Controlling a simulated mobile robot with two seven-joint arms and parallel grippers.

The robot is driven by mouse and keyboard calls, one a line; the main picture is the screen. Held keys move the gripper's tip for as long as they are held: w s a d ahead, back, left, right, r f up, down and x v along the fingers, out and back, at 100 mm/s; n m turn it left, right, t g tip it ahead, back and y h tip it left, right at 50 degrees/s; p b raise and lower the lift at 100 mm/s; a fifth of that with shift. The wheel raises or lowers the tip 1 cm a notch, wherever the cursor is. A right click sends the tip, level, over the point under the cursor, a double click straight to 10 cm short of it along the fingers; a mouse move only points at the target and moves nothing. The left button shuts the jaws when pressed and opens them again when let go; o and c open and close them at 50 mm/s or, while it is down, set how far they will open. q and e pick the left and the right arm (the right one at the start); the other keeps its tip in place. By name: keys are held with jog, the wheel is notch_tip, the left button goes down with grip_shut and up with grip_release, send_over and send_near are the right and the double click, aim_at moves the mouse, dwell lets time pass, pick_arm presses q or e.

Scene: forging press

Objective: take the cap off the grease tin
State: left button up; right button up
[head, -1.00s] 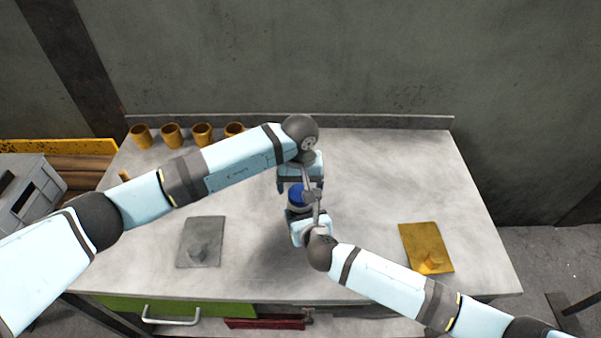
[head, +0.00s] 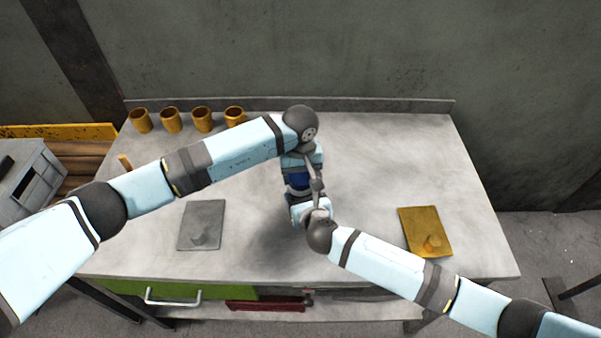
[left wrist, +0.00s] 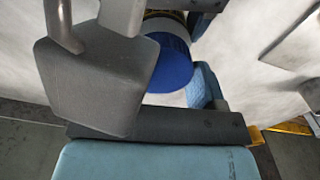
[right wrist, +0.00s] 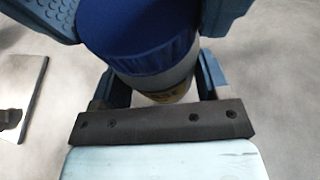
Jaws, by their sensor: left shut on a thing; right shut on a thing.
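The grease tin (right wrist: 150,82) has a pale body with a yellow band and a ribbed blue cap (right wrist: 135,35). The cap appears seated on the body. The tin is held above the table between my two grippers. My right gripper (head: 299,207) is shut on the tin's body, with a finger on each side in the right wrist view. My left gripper (head: 300,172) is shut on the blue cap; its fingers flank the cap at the top of the right wrist view. In the left wrist view the blue cap (left wrist: 172,62) is partly hidden by a dark grey arm part.
Several yellow cups (head: 170,120) stand along the table's back left. A grey plate (head: 203,218) lies left and a yellow plate (head: 418,222) right, each with a small object on it. The table's (head: 360,150) middle is otherwise clear.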

pick_arm(q)
jog(key=n, duration=0.6)
jog(key=shift+n, duration=0.3)
jog(key=n, duration=0.5)
jog(key=o, duration=1)
jog(key=shift+r, duration=0.15)
